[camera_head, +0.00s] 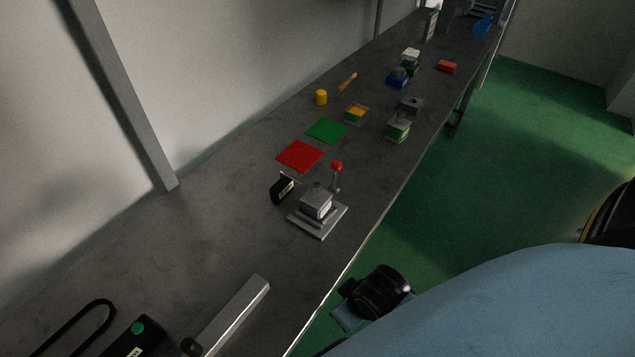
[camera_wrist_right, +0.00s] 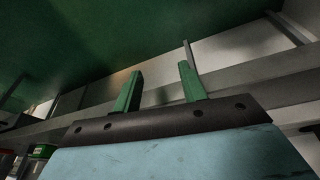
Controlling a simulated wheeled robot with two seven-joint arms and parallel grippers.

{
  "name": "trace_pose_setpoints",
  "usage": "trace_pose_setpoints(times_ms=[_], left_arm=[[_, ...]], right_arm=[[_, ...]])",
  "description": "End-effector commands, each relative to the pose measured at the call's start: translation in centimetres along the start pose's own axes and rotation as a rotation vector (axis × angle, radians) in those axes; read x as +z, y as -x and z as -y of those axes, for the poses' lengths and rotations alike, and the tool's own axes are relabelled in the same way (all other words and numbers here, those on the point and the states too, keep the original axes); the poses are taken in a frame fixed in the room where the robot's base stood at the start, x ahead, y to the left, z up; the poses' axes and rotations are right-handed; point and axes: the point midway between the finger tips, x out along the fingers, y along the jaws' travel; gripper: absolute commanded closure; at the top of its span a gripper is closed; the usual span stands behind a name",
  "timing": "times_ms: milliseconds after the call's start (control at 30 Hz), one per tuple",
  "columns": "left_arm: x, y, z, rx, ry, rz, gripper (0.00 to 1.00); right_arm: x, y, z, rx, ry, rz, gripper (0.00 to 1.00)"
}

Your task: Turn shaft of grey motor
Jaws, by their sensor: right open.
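In the head view, a dark grey block (camera_head: 410,104) with a small round feature on top lies at mid-bench near the front edge; it may be the grey motor, but its shaft is too small to make out. Closer, a grey block-shaped device (camera_head: 316,204) sits on a stepped metal plate, beside a lever with a red knob (camera_head: 336,166). My right gripper (camera_wrist_right: 160,88) shows in the right wrist view, its two green fingers apart with nothing between them. It is away from both grey things. My left gripper is out of view.
A red mat (camera_head: 300,156) and a green mat (camera_head: 326,131) lie on the bench (camera_head: 190,225). A green-and-white block (camera_head: 397,130), a yellow cylinder (camera_head: 321,97) and a black meter-like box (camera_head: 282,189) stand nearby. A metal bar (camera_head: 232,312) lies at the near end. Green floor is open at right.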

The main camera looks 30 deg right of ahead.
Motion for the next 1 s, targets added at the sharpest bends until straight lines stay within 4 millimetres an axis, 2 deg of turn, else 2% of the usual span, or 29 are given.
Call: trace_pose_setpoints(times_ms=[33,133,200,300,367,533,633,700,767,833,900,1000], left_arm=[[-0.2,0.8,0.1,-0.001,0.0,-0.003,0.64],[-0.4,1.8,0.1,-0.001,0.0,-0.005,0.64],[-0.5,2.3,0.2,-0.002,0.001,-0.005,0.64],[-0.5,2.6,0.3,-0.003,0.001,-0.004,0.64],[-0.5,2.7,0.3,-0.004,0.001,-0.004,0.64],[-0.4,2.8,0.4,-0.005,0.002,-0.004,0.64],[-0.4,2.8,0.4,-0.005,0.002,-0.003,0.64],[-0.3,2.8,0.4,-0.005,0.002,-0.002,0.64],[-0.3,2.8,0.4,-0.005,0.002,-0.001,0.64],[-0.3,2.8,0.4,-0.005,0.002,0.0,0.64],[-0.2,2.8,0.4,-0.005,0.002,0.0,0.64],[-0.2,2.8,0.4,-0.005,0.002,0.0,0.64]], right_arm=[[-1.5,2.5,-0.3,0.012,0.004,-0.034,0.58],[-5.1,6.7,-1.2,0.059,0.017,-0.14,0.58],[-9.1,9.7,-2.1,0.115,0.037,-0.275,0.58],[-15.0,12.9,-3.0,0.2,0.078,-0.497,0.58],[-18.0,14.6,-3.2,0.24,0.11,-0.624,0.58],[-26.1,20.1,-2.2,0.332,0.249,-0.998,0.58],[-30.3,24.2,-0.2,0.37,0.394,-1.249,0.58],[-32.5,27.0,2.2,0.379,0.537,-1.43,0.58],[-33.8,29.1,4.6,0.376,0.684,-1.572,0.58],[-34.4,30.8,7.5,0.356,0.88,-1.713,0.58],[-34.1,31.5,10.4,0.317,1.103,-1.816,0.58],[-33.0,30.7,13.6,0.238,1.458,-1.884,0.58]])
